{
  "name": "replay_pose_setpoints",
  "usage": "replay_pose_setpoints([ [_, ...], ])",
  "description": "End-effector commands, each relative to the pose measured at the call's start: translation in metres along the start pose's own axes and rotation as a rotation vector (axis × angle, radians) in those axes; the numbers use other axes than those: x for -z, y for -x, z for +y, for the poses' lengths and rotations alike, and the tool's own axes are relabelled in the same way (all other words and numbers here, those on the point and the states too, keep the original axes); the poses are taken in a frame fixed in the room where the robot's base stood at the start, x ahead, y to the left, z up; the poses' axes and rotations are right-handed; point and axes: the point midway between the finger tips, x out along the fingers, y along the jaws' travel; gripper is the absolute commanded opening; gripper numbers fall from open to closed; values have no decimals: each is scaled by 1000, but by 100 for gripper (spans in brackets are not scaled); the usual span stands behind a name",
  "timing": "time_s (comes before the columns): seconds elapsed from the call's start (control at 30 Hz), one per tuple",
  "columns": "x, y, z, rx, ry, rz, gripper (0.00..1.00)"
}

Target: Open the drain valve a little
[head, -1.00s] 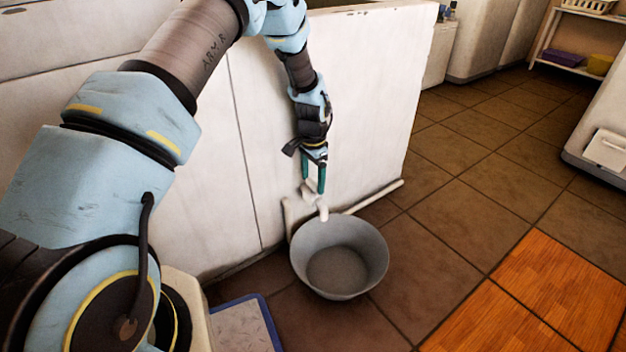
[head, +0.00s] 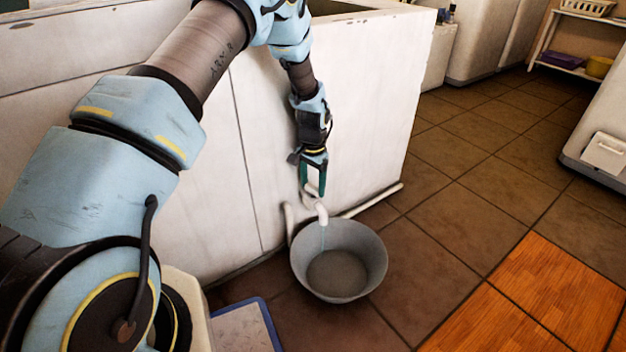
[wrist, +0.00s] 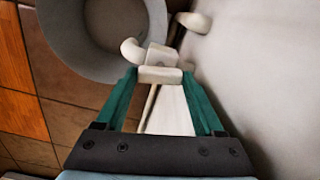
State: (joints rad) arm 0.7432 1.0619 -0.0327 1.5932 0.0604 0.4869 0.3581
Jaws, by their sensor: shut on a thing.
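The white drain valve with its curved spout (head: 321,214) sticks out low on the front of the white basin block. My gripper (head: 313,193) points down at the valve from above. In the wrist view, its green fingers stand on either side of the white valve handle (wrist: 160,75), shut on it. The curved spout also shows in the wrist view (wrist: 131,50), beyond the handle. The handle is partly hidden by the fingers in the head view.
The white basin wall (head: 365,110) stands right behind the valve. White pipes (head: 372,201) run low along its foot. A blue-edged mat (head: 245,330) lies left of the bucket. The tiled floor (head: 455,215) to the right is clear.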

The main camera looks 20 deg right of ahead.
Motion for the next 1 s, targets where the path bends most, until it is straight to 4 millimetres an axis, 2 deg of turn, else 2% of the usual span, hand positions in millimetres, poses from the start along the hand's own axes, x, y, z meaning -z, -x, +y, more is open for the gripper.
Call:
replay_pose_setpoints([
  [0.13, 0, 1, 1, -1, 70, -2, 14],
  [0.37, 0, 0, 1, -1, 73, -2, 14],
  [0.4, 0, 0, 1, -1, 73, -2, 71],
  [0.5, 0, 0, 0, -1, 73, -2, 82],
  [0.8, 0, 3, 0, 0, 72, 0, 82],
  [0.87, 0, 8, 0, 0, 72, 0, 82],
  [1.0, 1, 32, 0, 1, 72, 3, 82],
])
